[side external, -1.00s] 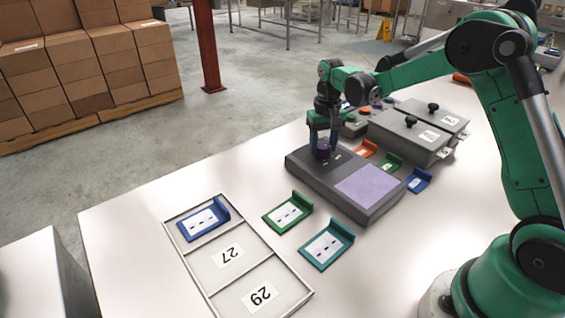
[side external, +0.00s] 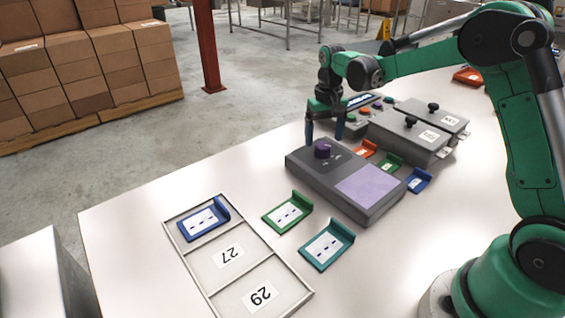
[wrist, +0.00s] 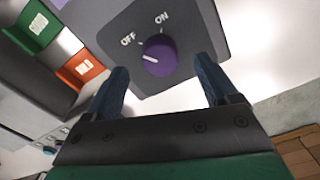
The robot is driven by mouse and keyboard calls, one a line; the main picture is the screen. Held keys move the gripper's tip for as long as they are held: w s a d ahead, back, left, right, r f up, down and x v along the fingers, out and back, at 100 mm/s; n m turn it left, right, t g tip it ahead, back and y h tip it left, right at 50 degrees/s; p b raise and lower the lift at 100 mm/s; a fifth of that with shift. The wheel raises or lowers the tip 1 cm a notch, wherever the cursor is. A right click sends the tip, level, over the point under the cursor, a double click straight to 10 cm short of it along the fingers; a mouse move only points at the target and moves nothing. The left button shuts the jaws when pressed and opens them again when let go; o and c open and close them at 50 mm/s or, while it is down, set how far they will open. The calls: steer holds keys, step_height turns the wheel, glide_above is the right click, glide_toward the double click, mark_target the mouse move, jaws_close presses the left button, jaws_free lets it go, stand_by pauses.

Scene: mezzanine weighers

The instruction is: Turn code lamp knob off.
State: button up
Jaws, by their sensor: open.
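The purple knob (side external: 322,148) stands on the dark grey box (side external: 312,170). In the wrist view the knob (wrist: 160,56) has a white mark pointing left, nearer the OFF label (wrist: 128,40) than the ON label (wrist: 161,18). A pale lilac panel (side external: 370,187) fills the other end of the box. My gripper (side external: 324,132) is open and empty, just behind the knob and apart from it. In the wrist view the blue fingers of my gripper (wrist: 161,75) are spread to either side below the knob.
Orange (side external: 364,149), green (side external: 388,163) and blue (side external: 418,180) tags lie beside grey lidded boxes (side external: 410,137) at the right. Green (side external: 287,212) and teal (side external: 326,245) tags lie in front. A compartment tray (side external: 283,262) holds a blue tag (side external: 203,219).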

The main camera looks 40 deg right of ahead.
mark_target(323, 146)
steer(key=shift+r, duration=1.5)
steer(key=shift+s+a+r, duration=0.15)
steer(key=shift+a+r, duration=0.05)
steer(key=shift+r, duration=0.1)
steer(key=s+a+r+n+t, duration=0.3)
steer(key=s+a+t, duration=0.4)
steer(key=s, duration=0.6)
steer(key=a+n, duration=0.1)
steer(key=a, duration=0.1)
steer(key=shift+s+a+r, duration=0.25)
steer(key=shift+a+r, duration=0.05)
